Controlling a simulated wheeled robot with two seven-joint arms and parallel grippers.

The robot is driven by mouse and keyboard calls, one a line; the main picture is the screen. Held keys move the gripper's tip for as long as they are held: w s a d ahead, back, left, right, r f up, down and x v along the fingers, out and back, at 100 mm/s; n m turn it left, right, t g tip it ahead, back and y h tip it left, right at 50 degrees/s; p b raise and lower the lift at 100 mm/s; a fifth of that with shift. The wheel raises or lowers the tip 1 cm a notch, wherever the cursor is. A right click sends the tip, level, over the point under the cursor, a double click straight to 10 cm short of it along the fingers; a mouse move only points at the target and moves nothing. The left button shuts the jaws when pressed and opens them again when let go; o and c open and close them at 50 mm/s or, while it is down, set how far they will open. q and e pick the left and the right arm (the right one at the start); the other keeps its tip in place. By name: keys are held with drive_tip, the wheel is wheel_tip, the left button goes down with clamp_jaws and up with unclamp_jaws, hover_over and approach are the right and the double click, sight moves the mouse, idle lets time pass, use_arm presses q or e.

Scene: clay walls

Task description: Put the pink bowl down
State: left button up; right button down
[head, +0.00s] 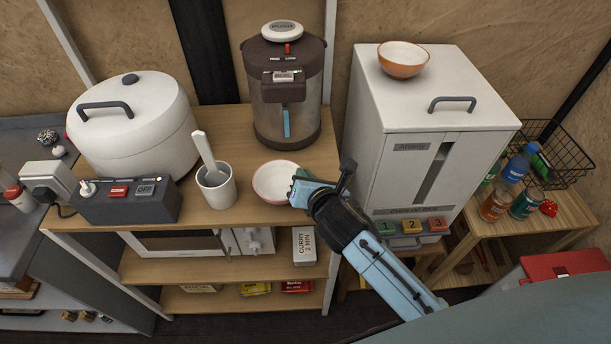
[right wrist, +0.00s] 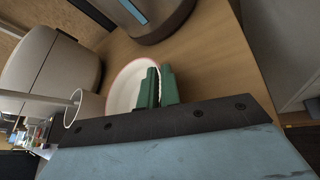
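The pink bowl (head: 277,181), white inside with a pink rim, is upright at the front of the wooden shelf top (head: 240,135). My right gripper (head: 299,183) reaches it from the right. In the right wrist view, the green fingers (right wrist: 159,88) are close together with the rim of the bowl (right wrist: 122,88) between them, one finger inside and one outside. I cannot tell whether the bowl's base touches the wood. My left gripper is in neither view.
A white mug (head: 215,188) with a utensil in it stands left of the bowl. A hot-water dispenser (head: 285,95) stands behind, and a big white cooker (head: 135,130) at left. A white rice dispenser (head: 425,135) to the right carries an orange bowl (head: 403,66). Some wood is bare around the pink bowl.

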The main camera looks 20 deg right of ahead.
drive_tip(key=c, duration=1.6)
unclamp_jaws()
drive_tip(key=shift+f, duration=0.1)
drive_tip(key=shift+s+r, duration=0.1)
drive_tip(key=shift+r, duration=0.1)
drive_tip(key=p+v, duration=0.1)
drive_tip(key=v, duration=1)
drive_tip(key=shift+s+p, duration=0.3)
drive_tip(key=shift+s, duration=0.1)
drive_tip(key=shift+r, duration=0.1)
